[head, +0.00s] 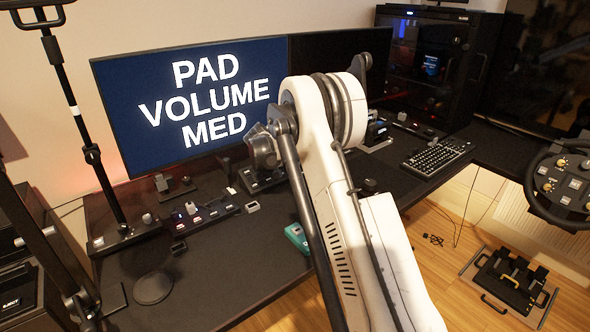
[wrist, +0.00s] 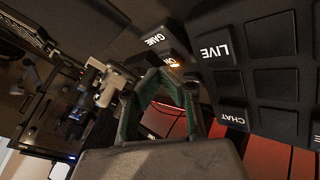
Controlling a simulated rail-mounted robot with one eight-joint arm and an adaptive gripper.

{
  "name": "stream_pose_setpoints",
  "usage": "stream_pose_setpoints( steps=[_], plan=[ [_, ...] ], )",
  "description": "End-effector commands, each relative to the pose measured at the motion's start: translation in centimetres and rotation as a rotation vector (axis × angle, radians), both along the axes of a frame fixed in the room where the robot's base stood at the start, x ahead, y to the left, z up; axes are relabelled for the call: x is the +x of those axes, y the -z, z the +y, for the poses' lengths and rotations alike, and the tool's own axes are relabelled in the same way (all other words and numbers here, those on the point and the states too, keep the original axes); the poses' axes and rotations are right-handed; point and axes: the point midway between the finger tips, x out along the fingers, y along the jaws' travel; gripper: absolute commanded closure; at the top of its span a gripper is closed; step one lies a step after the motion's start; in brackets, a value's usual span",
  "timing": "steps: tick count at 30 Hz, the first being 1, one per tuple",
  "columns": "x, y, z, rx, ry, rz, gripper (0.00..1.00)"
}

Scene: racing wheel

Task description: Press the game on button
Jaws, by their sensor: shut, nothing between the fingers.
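In the wrist view the game on button (wrist: 158,46) is a dark key with white "GAME" and "ON" lettering and a small warm light near "ON". My gripper (wrist: 165,76) is shut and empty, its green-sided fingers meeting just below the lettering. The fingertips are very close to the button; I cannot tell whether they touch it. In the head view my white arm reaches over the desk and hides the gripper and the button.
Beside the button are dark keys marked LIVE (wrist: 224,46) and CHAT (wrist: 235,118). The monitor (head: 190,105) reads "PAD VOLUME MED". A keyboard (head: 437,157) lies to the right and a steering wheel (head: 565,185) stands at the right edge.

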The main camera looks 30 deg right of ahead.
Motion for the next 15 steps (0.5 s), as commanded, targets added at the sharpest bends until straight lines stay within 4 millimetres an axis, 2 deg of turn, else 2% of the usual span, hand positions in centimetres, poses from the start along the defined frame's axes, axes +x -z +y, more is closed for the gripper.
stream_pose_setpoints(
  steps=[5,15],
  plan=[
    [0.0,-0.4,0.0,0.0,0.0,0.0,1.0],
    [0.0,-3.2,0.0,0.0,0.0,0.0,1.0]
  ],
)
